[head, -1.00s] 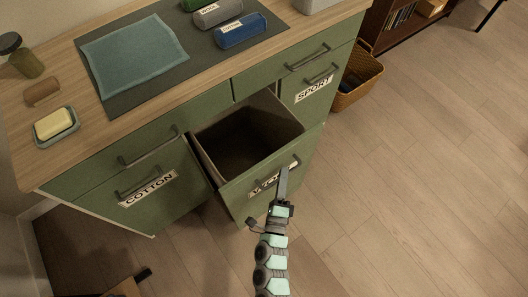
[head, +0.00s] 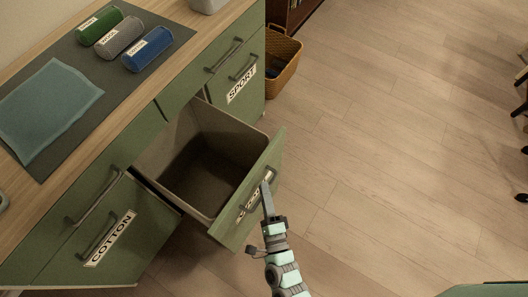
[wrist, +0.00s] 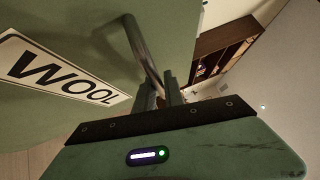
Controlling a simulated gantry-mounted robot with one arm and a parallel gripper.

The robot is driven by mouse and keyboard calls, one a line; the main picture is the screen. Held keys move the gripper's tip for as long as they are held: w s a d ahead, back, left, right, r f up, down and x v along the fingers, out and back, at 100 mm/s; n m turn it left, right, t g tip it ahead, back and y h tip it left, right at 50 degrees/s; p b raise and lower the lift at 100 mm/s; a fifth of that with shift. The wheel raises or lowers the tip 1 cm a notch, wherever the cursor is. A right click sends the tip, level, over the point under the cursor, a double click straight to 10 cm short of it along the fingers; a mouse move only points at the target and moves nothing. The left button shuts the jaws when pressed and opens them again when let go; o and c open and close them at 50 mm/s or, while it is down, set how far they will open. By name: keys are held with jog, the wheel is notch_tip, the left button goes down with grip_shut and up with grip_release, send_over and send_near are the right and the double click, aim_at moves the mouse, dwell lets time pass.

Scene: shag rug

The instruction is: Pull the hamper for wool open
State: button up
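The hamper for wool (head: 203,211) is the middle pull-out bin of the green cabinet. It stands well out from the cabinet, and its empty-looking dark inside shows from above. Its green front bears a WOOL label, clear in the wrist view (wrist: 62,72) and partly covered in the head view. A dark bar handle (wrist: 142,45) is fixed to the front. My gripper (head: 266,192) is at this handle. In the wrist view my gripper's fingers (wrist: 162,90) are close together with the lower part of the bar between them.
The COTTON front (head: 105,240) at left and the SPORT front (head: 242,86) at right are closed. The countertop (head: 100,160) holds rolled cloths and a flat cloth on a dark mat. A wicker basket (head: 284,70) stands beyond the cabinet.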

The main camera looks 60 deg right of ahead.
jog(key=o, duration=0.4)
jog(key=shift+c, duration=0.2)
jog(key=p+v, duration=0.2)
jog(key=v, duration=0.8)
jog(key=shift+s+a, duration=0.25)
jog(key=shift+a, duration=0.05)
jog(key=shift+f, duration=0.1)
